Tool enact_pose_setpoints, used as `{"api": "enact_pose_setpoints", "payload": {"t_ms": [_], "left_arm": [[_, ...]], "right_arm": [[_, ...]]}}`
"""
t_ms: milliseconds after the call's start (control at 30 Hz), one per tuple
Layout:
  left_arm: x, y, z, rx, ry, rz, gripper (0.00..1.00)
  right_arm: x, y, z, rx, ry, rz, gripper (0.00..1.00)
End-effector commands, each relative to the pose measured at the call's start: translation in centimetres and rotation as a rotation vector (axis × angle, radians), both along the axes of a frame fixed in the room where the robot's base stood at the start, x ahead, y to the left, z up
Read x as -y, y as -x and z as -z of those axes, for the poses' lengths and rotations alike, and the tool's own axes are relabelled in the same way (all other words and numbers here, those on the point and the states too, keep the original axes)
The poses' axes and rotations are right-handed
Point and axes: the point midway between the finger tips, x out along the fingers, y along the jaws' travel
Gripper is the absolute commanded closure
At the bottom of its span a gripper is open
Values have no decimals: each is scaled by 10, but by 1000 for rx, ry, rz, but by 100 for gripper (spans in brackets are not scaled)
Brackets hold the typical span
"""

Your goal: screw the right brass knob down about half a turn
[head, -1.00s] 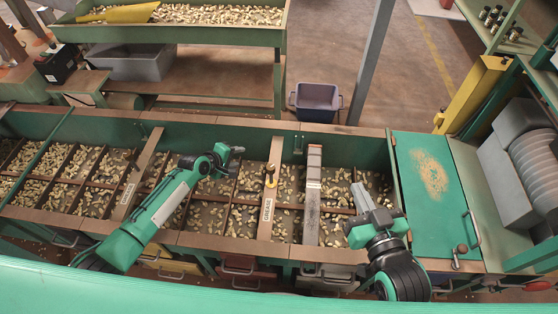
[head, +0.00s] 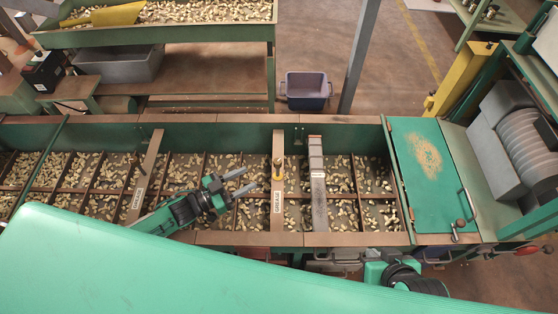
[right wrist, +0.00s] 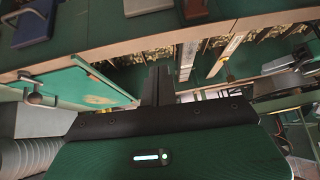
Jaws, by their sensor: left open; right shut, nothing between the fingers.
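The right brass knob (head: 277,161) stands on a brown crossbar (head: 278,206) with a white label, above a yellow ring or collar (head: 277,176). My left gripper (head: 249,179) is open, its two grey fingers pointing right toward the knob, a short gap away and not touching it. My right gripper shows in the right wrist view (right wrist: 156,86), its dark fingers together and empty. In the head view its fingers are hidden. A second crossbar (head: 145,176) with a label and a thin dark post lies further left.
The trough holds nuts in compartments. A grey metal bar (head: 317,190) crosses it just right of the knob's crossbar. A green lid (head: 430,170) with a handle covers its right end. A blue-grey bin (head: 306,91) stands on the floor behind. A large green surface fills the near foreground.

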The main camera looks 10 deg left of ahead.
Motion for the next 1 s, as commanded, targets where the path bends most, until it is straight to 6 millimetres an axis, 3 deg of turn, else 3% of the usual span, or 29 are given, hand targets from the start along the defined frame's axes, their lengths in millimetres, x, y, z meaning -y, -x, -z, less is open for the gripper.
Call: {"api": "enact_pose_setpoints", "payload": {"t_ms": [500, 700, 1000], "left_arm": [[73, -71, 0, 0, 1, -2, 55], [85, -82, 0, -3, 1, -3, 55], [87, -84, 0, -3, 1, -3, 55]], "right_arm": [[-19, -11, 4, 112, -57, -21, 100], [-23, -13, 4, 136, -69, -25, 100], [-23, -14, 3, 143, -73, -25, 100]]}}
